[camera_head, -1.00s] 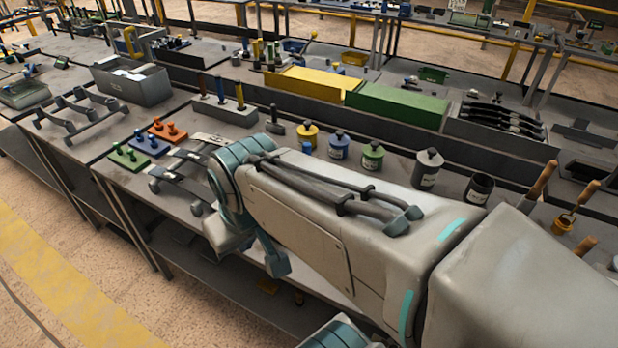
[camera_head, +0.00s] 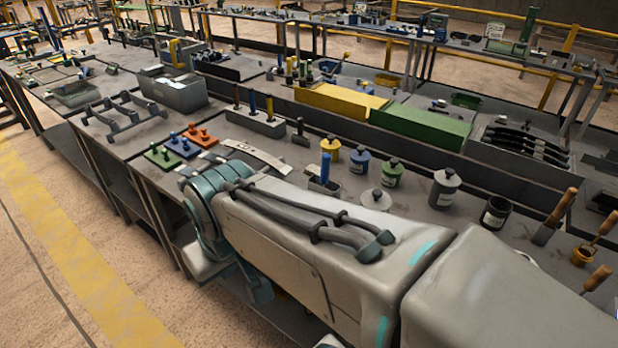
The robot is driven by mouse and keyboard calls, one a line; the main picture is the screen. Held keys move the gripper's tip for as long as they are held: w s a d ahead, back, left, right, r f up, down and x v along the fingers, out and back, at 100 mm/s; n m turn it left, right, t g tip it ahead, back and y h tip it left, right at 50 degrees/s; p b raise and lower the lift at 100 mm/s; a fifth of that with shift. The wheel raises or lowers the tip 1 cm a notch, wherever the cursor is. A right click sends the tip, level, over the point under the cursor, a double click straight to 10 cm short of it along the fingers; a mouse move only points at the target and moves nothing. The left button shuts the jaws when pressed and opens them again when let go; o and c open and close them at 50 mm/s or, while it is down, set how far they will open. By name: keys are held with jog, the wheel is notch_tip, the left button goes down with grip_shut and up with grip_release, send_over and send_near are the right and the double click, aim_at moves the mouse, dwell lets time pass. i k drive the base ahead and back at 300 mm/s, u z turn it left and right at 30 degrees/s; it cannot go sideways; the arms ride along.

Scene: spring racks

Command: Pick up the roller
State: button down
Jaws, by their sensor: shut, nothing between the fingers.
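A tool with a wooden handle, a thin metal frame and a yellow-orange end (camera_head: 584,255) stands at the far right of the bench; it looks like the roller, but it is small and I cannot be sure. Another wooden-handled tool with a flat dark end (camera_head: 555,217) is just left of it. A third wooden handle (camera_head: 597,279) shows in front, its lower part hidden. My arm crosses the lower middle and right of the view, well left of the roller at its folded joint. My gripper is not visible.
Several lidded jars, including a yellow one (camera_head: 330,151) and a grey one (camera_head: 443,188), and an open dark can (camera_head: 495,211) stand behind my arm. A blue-handled item (camera_head: 325,168) stands near the yellow jar. A yellow box (camera_head: 341,101) and green box (camera_head: 421,126) line the back.

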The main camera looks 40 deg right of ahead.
aim_at(326, 157)
jog(key=i, duration=0.4)
jog(key=z, duration=2.8)
jog(key=k, duration=0.95)
jog(key=u, duration=0.55)
jog(key=i, duration=1)
